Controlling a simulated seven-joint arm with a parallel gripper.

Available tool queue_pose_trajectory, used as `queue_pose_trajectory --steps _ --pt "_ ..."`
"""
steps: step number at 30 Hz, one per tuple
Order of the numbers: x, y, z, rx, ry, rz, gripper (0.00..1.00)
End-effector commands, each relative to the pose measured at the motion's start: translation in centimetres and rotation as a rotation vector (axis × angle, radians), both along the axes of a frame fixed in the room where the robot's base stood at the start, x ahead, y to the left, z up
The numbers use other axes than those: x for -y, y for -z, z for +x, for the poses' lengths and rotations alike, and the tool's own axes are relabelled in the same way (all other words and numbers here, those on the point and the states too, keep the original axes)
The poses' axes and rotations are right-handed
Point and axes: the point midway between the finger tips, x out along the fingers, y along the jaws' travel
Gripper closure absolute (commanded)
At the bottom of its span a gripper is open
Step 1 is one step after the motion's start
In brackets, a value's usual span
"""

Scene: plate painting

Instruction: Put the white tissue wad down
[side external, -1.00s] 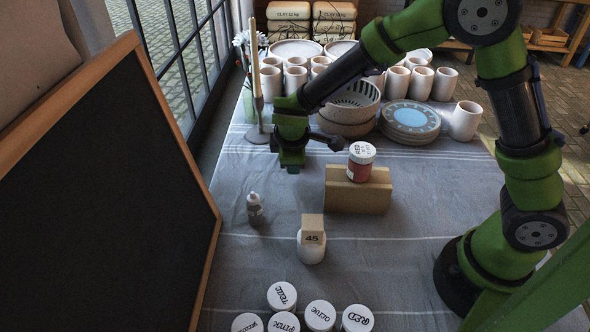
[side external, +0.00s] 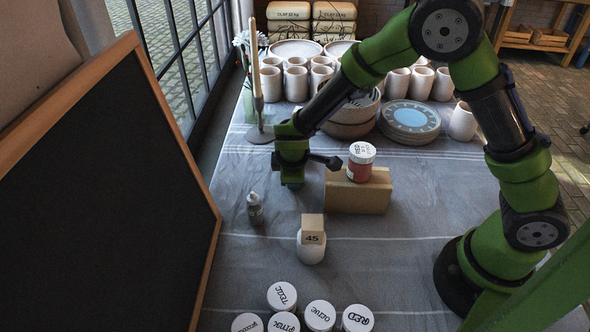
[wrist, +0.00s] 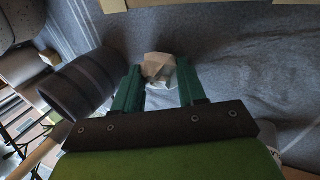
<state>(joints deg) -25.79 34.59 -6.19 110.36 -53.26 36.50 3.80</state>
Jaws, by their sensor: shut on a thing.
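The white tissue wad (wrist: 158,68) shows in the wrist view as a crumpled pale lump at the tips of my two green fingers. My gripper (wrist: 160,82) is shut on it, with a finger on each side. In the side external view my gripper (side external: 292,184) points down over the grey cloth, left of the cardboard-coloured block and behind the small bottle. The wad is hidden in that view, and I cannot tell how far it is above the cloth.
A red jar with a white lid (side external: 361,163) stands on a tan block (side external: 357,197). A candlestick (side external: 259,116) and bowls stand behind.

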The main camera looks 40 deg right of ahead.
Motion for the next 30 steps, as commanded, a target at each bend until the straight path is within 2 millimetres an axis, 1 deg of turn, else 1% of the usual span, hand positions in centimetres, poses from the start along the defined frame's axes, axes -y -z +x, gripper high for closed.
queue_pose_trajectory --steps 2,3,8,25,28,30 --pt "0.0 0.1 0.0 0.0 0.0 0.0 1.0" --pt "0.0 0.0 0.0 0.0 0.0 0.0 0.58" --pt "0.0 0.1 0.0 -0.001 -0.002 0.0 0.34" --pt "-0.3 0.3 -0.4 -0.011 -0.005 0.004 0.34" --pt "-0.4 -0.4 -0.4 -0.009 -0.006 0.004 0.34" --pt "-0.4 -1.4 -0.4 -0.006 -0.006 0.004 0.34"
